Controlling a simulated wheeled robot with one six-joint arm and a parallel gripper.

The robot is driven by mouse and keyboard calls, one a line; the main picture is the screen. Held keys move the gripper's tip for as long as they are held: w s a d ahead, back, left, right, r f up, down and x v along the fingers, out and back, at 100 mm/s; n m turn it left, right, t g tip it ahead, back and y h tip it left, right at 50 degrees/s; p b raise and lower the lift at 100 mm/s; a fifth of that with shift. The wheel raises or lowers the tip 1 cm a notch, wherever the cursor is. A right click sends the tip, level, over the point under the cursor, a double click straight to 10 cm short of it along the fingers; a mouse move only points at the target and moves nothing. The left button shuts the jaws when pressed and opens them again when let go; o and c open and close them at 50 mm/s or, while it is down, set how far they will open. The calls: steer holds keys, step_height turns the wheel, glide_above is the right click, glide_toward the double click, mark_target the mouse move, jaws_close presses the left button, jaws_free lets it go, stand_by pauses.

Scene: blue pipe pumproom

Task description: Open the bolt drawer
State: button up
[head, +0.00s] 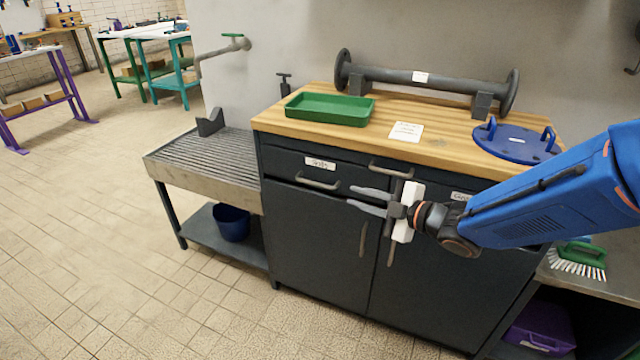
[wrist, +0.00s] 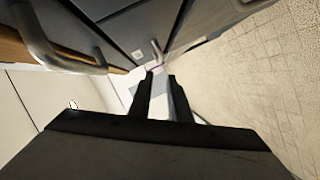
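The bolt drawer (head: 284,163) is at the upper left of the dark cabinet front, under the wooden top. It has a white label (head: 320,163) and a grey bar handle (head: 318,183), and looks shut. My gripper (head: 350,197) is in front of the cabinet, right of that handle, with its fingers pointing left towards it. The fingers are apart with nothing between them, as the wrist view (wrist: 161,77) also shows. In the wrist view a small handle (wrist: 157,48), likely the bolt drawer's, lies beyond the fingertips. The gripper and handle look apart.
Another drawer handle (head: 391,171) is just above my gripper; a large handle (wrist: 50,45) fills the wrist view's upper left. Two upright door handles (head: 363,239) are below. A green tray (head: 330,109) sits on top. A slatted bench (head: 215,160) stands left; floor in front is clear.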

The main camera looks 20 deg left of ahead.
mark_target(320, 185)
steer(key=x, duration=1.6)
jaws_close()
